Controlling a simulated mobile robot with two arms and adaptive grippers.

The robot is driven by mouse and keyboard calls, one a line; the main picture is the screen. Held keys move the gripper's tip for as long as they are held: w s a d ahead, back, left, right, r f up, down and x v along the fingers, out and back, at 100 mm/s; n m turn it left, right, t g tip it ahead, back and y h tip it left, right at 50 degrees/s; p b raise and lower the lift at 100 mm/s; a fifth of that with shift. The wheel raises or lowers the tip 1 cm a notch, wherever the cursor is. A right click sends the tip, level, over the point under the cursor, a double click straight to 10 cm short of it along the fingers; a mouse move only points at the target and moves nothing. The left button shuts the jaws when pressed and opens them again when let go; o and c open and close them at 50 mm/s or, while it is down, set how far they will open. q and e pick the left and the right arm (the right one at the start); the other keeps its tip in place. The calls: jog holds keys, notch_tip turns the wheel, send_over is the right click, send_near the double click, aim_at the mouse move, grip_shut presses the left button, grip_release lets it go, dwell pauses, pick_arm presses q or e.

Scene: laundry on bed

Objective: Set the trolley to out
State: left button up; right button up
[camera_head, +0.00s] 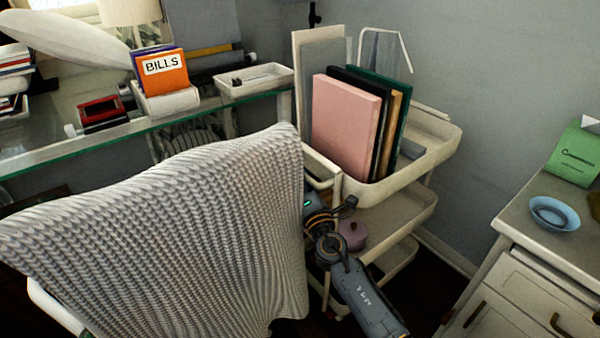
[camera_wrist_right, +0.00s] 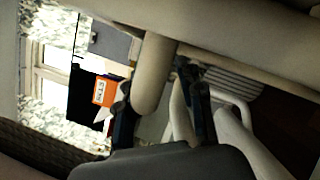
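The trolley (camera_head: 441,139) is a cream, tiered cart with rounded trays, standing by the wall right of the glass desk. Its top tray holds upright books and folders. My right arm comes in from the bottom, and my right gripper (camera_head: 316,203) is at the trolley's near left side, partly hidden behind the chair in the head view. In the right wrist view, my right gripper (camera_wrist_right: 160,103) has its fingers apart, with a cream bar (camera_wrist_right: 155,75) between them. The bar looks like part of the trolley frame. Firm contact with both fingers is not visible. My left gripper is out of view.
A chair (camera_head: 165,220) with a knitted grey cover stands close left of the trolley. The glass desk (camera_head: 60,158) is behind it. A pale cabinet (camera_head: 530,240) stands right, with dark floor between. A purple lidded pot (camera_head: 353,234) is on a lower tray.

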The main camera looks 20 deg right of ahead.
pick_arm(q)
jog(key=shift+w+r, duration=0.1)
pick_arm(e)
jog(key=shift+w, duration=0.35)
grip_shut()
jog(key=shift+s, duration=0.15)
